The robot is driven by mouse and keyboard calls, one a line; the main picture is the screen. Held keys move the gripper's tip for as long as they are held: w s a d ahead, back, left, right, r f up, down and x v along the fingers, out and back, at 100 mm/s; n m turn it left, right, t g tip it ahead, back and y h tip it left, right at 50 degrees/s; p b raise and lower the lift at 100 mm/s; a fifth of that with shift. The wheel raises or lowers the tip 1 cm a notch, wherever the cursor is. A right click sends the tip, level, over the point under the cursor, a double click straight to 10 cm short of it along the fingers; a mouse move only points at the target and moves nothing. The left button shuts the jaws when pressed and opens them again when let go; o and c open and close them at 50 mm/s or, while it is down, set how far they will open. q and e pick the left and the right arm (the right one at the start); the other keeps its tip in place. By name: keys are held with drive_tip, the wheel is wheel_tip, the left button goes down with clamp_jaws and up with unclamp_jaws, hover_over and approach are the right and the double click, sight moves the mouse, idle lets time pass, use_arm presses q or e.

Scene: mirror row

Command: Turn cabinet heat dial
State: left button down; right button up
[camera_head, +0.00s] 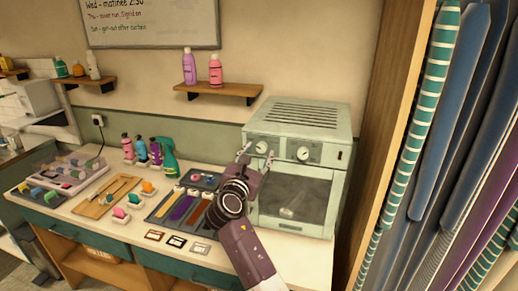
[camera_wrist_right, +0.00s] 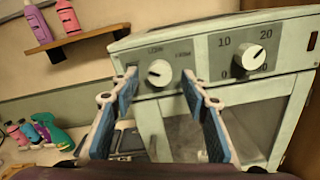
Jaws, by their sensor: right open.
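The pale green cabinet (camera_head: 297,115) stands at the right end of the counter. Its front panel has two white round dials. The left dial (camera_head: 262,147) has small blurred lettering above it, and it also shows in the wrist view (camera_wrist_right: 159,72). The right dial (camera_head: 304,153) has the numbers 0, 10 and 20 around it; it also shows in the wrist view (camera_wrist_right: 250,57). My right gripper (camera_head: 256,156) is open in front of the left dial. In the wrist view its fingertips (camera_wrist_right: 159,75) appear on either side of that dial; contact cannot be told. My left gripper is out of view.
A wooden shelf (camera_head: 218,90) with two bottles is on the wall left of the cabinet. A green spray bottle (camera_head: 167,156) and a dark tray (camera_head: 166,213) are on the counter. A wooden panel (camera_head: 392,130) and hanging fabrics stand close on the right.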

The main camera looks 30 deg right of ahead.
drive_tip(key=shift+w+d, duration=0.45)
drive_tip(key=shift+d, duration=0.1)
clamp_jaws()
